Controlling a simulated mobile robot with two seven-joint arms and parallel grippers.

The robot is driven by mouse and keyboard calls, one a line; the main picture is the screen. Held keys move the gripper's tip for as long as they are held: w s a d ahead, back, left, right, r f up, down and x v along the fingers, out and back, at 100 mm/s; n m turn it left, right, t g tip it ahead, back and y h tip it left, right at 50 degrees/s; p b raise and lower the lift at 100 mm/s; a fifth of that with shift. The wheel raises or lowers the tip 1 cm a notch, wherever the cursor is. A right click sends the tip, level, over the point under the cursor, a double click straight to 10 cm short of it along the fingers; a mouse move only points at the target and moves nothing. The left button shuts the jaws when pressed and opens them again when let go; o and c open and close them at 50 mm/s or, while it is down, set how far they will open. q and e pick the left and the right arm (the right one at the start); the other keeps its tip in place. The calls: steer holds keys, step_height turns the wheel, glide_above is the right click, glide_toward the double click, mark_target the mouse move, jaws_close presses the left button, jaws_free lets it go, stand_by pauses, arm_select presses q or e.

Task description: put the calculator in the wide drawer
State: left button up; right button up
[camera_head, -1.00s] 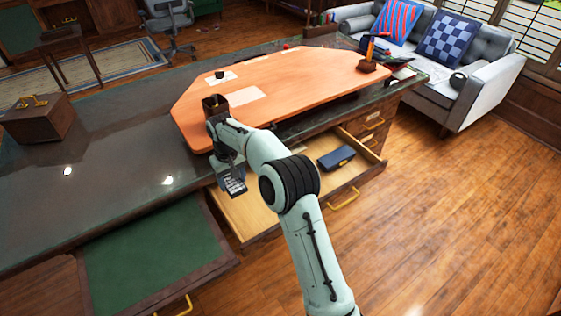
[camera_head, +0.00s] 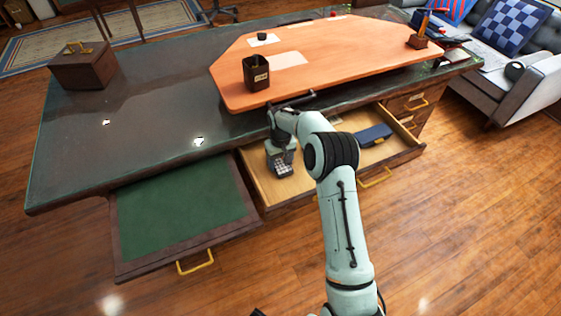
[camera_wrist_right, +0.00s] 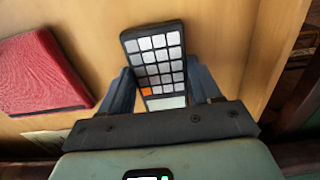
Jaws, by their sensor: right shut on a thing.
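The calculator (camera_head: 282,167), dark with pale keys and one orange key, is held by my right gripper (camera_head: 281,150). In the right wrist view the calculator (camera_wrist_right: 158,60) sits between the two fingers, its screen end toward the palm. The wide drawer (camera_head: 260,183) is pulled open, with a pale wood inside. The calculator shows over the drawer's left part in the head view; its exact height above the floor of the drawer is hard to tell. My arm hides the drawer's middle. My left gripper is not seen.
A dark blue case (camera_head: 374,135) lies in the drawer's right part. The right wrist view shows a red book-like thing (camera_wrist_right: 42,72). A green-topped pull-out (camera_head: 180,211) juts out on the left. A dark pen cup (camera_head: 256,74) stands on the orange desk top (camera_head: 330,55).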

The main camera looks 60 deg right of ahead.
mark_target(281, 163)
steer(key=shift+f, duration=0.15)
steer(key=o, duration=1.1)
step_height(281, 163, up, 12)
steer(key=p, duration=0.2)
steer(key=shift+r, duration=0.2)
